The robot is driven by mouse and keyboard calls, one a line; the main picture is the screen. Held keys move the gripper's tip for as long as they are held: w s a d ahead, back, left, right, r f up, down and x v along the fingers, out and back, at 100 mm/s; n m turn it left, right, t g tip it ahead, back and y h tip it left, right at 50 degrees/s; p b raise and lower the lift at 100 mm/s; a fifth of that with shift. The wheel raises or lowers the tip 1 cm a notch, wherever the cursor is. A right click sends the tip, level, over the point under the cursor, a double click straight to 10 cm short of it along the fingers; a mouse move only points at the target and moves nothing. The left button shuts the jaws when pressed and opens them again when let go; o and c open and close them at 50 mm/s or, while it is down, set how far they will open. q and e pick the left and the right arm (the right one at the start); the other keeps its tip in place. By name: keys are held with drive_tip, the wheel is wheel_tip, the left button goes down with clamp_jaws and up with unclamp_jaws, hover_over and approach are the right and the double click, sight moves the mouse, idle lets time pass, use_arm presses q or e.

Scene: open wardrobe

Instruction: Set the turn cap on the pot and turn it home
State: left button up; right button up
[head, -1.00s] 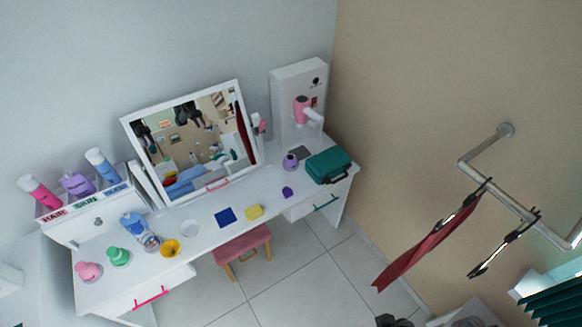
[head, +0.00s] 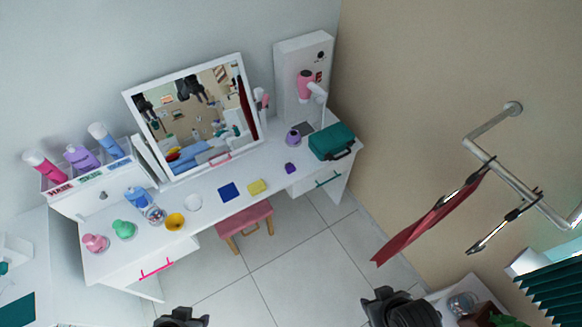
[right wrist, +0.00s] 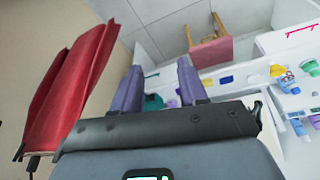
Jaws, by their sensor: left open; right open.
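On the white vanity, a round purple pot (head: 293,137) stands at the right, beside the green case. A small purple piece (head: 291,168), which may be the turn cap, lies apart from it, nearer the front edge. Pink (head: 95,243) and green (head: 124,230) rounded containers stand at the left end. My left gripper (head: 182,318) is at the bottom edge, well short of the vanity. My right gripper (head: 395,306) is at the bottom, right of the vanity. The right wrist view shows its two fingers (right wrist: 160,84) apart with nothing between them.
A green case (head: 332,142), mirror (head: 192,115), blue square (head: 229,191), yellow block (head: 257,187) and yellow cup (head: 175,221) are on the vanity. A pink stool (head: 245,217) stands before it. A red garment (head: 430,220) hangs at the right. The floor between is clear.

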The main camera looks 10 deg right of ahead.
drive_tip(key=shift+o, duration=0.4)
drive_tip(key=shift+a, duration=0.1)
drive_tip(key=o, duration=0.6)
drive_tip(key=shift+o, duration=0.2)
